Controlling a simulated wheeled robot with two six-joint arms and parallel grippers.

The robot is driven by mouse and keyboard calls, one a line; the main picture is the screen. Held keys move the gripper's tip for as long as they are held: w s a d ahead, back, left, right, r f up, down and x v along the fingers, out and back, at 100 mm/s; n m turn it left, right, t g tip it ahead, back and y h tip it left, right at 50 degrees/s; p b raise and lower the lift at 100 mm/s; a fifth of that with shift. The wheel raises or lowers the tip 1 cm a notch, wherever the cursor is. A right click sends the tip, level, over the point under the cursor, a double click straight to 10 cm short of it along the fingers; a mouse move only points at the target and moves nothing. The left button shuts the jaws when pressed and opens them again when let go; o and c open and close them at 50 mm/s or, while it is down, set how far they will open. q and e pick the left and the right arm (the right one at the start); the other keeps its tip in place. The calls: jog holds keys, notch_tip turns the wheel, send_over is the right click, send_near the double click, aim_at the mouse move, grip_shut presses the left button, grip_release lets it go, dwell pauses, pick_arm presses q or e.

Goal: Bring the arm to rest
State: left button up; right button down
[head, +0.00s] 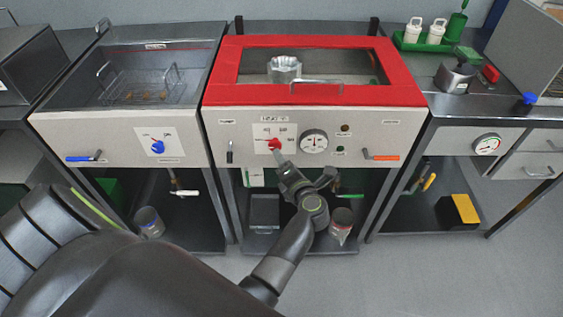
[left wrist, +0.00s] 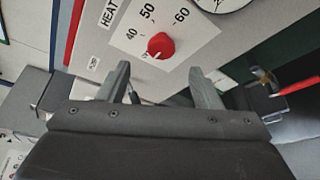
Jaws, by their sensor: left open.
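My left gripper (head: 281,160) is open in front of the middle machine's panel, just below the red heat knob (head: 274,144). In the left wrist view the two fingers of my left gripper (left wrist: 163,80) stand apart with nothing between them. The red knob (left wrist: 161,46) shows beyond the fingertips, apart from them, on a white dial plate (left wrist: 183,32) marked 40, 50 and 60. I cannot tell the knob's exact setting. My left arm (head: 290,250) reaches up from the bottom of the head view. My right gripper is not in view.
The middle machine has a red-framed lid (head: 320,95), a round gauge (head: 314,142) and an orange-handled valve (head: 381,155). A tank with a wire basket (head: 140,85) stands left. A bench (head: 440,110) with a green bottle rack stands right. Open floor (head: 400,270) lies in front.

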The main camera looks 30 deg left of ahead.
pick_arm(q)
jog(key=s+d+f+m+t+h, duration=0.1)
jog(key=s+f+m+h, duration=0.45)
jog(key=f+m, duration=0.75)
jog(key=s+d+f+m+t+h, duration=0.15)
jog(key=s+f+m+h, duration=0.45)
jog(key=f+m, duration=0.6)
jog(key=s+a+f+m+g, duration=0.1)
jog(key=s+f+m+g, duration=0.2)
jog(key=s, duration=0.8)
jog(key=s+a+f+m+g, duration=0.2)
jog(key=s+f+g, duration=0.2)
jog(key=s+f, duration=0.4)
jog(key=s+a+f+m+g, duration=0.2)
jog(key=s+f, duration=0.4)
jog(key=s, duration=0.9)
jog(key=shift+m+g, duration=0.8)
jog(key=shift+g, duration=0.35)
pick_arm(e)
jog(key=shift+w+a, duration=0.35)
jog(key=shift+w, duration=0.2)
pick_arm(q)
jog(key=shift+f, duration=0.1)
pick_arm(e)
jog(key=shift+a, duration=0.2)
pick_arm(q)
jog(key=shift+c, duration=0.3)
